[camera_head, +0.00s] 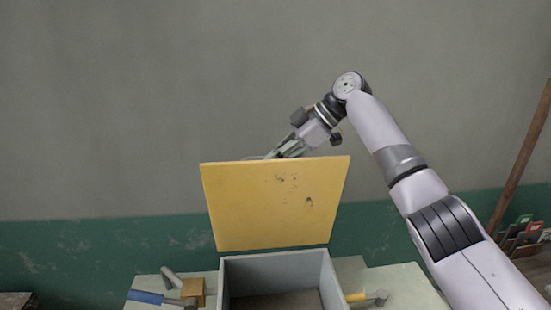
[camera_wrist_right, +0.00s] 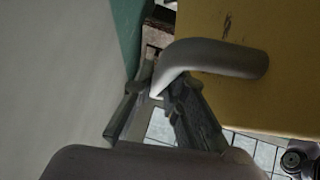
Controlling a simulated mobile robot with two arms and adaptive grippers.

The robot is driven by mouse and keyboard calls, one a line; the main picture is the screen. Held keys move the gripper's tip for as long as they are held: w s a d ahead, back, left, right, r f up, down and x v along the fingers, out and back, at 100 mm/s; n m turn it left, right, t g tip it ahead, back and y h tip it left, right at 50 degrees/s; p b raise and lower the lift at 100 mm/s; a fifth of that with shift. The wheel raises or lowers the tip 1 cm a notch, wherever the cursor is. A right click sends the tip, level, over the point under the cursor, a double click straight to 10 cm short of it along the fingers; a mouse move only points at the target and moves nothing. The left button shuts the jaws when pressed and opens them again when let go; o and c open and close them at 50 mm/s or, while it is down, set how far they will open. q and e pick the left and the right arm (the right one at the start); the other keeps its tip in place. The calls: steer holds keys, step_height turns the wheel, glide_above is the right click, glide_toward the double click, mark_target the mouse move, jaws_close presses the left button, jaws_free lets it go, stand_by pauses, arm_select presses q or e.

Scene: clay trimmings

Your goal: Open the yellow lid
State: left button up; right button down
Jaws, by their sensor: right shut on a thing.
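The yellow lid (camera_head: 270,208) stands raised, close to upright, at the back of the grey box (camera_head: 274,268), whose inside shows. My right gripper (camera_head: 283,151) is at the lid's top edge, on its far side, with its fingertips partly hidden by the lid. In the right wrist view, my right gripper (camera_wrist_right: 162,88) is shut on the curved grey handle (camera_wrist_right: 222,58) on the yellow lid's outer face (camera_wrist_right: 270,95). My left gripper is not in view.
A blue-handled tool (camera_head: 147,297) and a wooden block (camera_head: 193,290) lie left of the box. A yellow-handled tool (camera_head: 357,297) lies to its right on the table (camera_head: 400,283). The wall (camera_head: 120,120) is behind the lid.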

steer(key=shift+d+f, duration=0.1)
steer(key=shift+f, duration=0.1)
steer(key=c, duration=2)
jaws_free()
steer(key=o, duration=0.4)
steer(key=shift+w, duration=0.1)
steer(key=shift+r, duration=0.1)
steer(key=shift+r, duration=0.1)
